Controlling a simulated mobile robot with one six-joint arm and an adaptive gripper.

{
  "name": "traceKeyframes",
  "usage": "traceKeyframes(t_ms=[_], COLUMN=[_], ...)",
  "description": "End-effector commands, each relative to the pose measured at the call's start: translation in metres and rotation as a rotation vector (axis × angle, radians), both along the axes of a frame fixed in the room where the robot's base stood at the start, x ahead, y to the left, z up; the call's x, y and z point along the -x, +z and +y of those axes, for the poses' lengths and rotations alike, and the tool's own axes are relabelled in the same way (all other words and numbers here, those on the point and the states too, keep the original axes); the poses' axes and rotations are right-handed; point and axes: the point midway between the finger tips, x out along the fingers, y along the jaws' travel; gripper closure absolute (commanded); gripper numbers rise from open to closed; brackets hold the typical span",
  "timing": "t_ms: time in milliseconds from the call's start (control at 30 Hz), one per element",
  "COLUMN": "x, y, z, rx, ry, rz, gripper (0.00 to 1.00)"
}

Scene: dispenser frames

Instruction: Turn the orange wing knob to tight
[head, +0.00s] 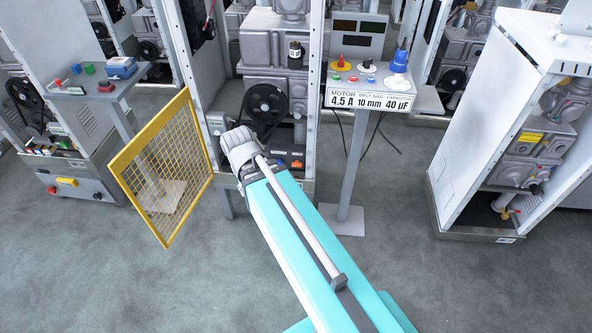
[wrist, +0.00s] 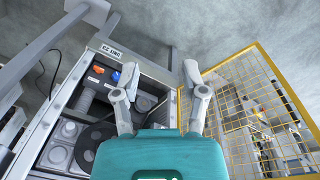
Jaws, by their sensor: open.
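A small orange piece, which looks like the wing knob (head: 296,164), sits low in the open middle frame (head: 315,90) in the head view. It also shows in the wrist view (wrist: 98,69), near the frame's labelled bottom edge; its wing angle is too small to read. My gripper (wrist: 160,68) is open and empty, with its fingers spread wide. The knob is outside the fingers, to the left of the left finger and apart from it.
A yellow mesh door (head: 160,165) stands open on the left. A sign stand (head: 368,98) with knobs is to the right. A black pulley (head: 266,104) is above the knob. A small blue part (wrist: 115,77) lies beside the left finger. Grey floor is clear in front.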

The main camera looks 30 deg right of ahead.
Motion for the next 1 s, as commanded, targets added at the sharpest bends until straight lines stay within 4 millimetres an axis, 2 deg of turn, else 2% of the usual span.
traceKeyframes(t_ms=[33, 300, 1000], x=[-0.005, -0.027, -0.081], y=[-0.016, -0.06, -0.157], z=[-0.004, -0.031, -0.099], rx=[0.018, 0.142, 0.47], ry=[-0.001, -0.001, 0.029], rz=[-0.008, -0.058, -0.178], gripper=[0.44, 0.44, 0.44])
